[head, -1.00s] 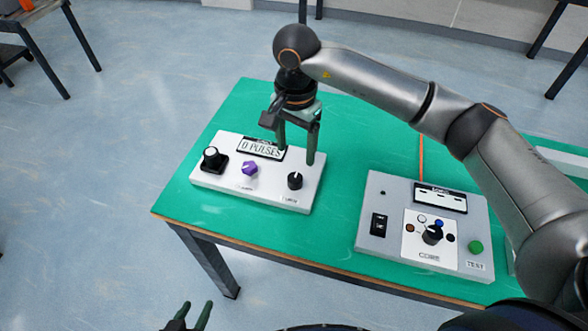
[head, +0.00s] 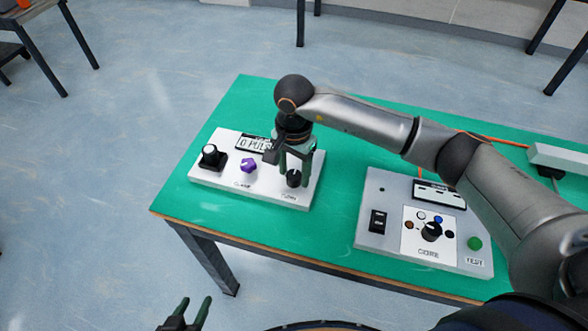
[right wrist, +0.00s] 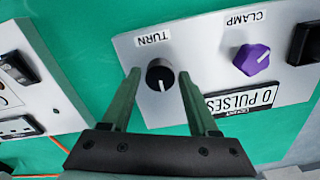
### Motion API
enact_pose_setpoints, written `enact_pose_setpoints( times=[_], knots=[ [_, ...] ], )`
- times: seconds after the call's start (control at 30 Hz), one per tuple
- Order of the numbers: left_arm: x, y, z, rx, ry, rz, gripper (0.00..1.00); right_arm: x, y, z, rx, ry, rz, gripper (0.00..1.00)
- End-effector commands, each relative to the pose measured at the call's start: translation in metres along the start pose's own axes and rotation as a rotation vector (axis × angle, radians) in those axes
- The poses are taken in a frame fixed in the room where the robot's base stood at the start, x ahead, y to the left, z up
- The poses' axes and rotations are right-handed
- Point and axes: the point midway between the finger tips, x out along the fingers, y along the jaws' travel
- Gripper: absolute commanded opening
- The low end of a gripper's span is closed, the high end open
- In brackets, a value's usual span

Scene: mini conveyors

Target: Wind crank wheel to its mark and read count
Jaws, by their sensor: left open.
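The white panel (head: 215,178) on the green table carries a black TURN knob (head: 294,179) with a white pointer line, a purple CLAMP knob (head: 249,165) and a COUNT display (head: 252,143). In the right wrist view the display (right wrist: 262,97) reads "0 PULSES". My right gripper (head: 295,166) is open above the TURN knob. In the right wrist view its fingers stand on either side of the knob (right wrist: 160,76), with gaps visible; depth to it is unclear. My left gripper (head: 194,303) is open and empty, low in the head view, away from the table.
A black knob on a square base (head: 210,157) sits at the white panel's left end. A grey box (head: 374,190) to the right has a rocker switch, a selector dial, a green TEST button and a display. Green tabletop (head: 340,200) lies bare between both units.

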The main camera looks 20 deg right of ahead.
Motion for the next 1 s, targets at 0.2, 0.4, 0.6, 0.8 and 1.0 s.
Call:
enact_pose_setpoints(
  times=[0.2,0.4,0.6,0.8,1.0],
  knots=[
    [0.0000,-0.0004,-0.0004,0.000,0.001,-0.001,0.50,-0.0004,-0.0002,0.0000,0.000,0.000,0.000,0.34],
    [0.0000,-0.0005,-0.0006,0.000,0.001,-0.001,0.50,-0.0005,-0.0001,-0.0001,0.000,0.000,0.000,0.12],
    [0.0000,-0.0005,-0.0008,0.000,0.001,-0.001,0.50,-0.0006,-0.0001,-0.0001,0.000,0.000,0.000,0.00],
    [0.0003,-0.0004,-0.0005,0.000,0.002,-0.001,0.50,-0.0006,-0.0001,-0.0002,0.008,0.000,-0.001,0.00],
    [0.0020,-0.0001,0.0017,0.000,0.000,0.001,0.50,-0.0004,-0.0002,-0.0008,0.068,0.002,-0.001,0.00]
  ],
)
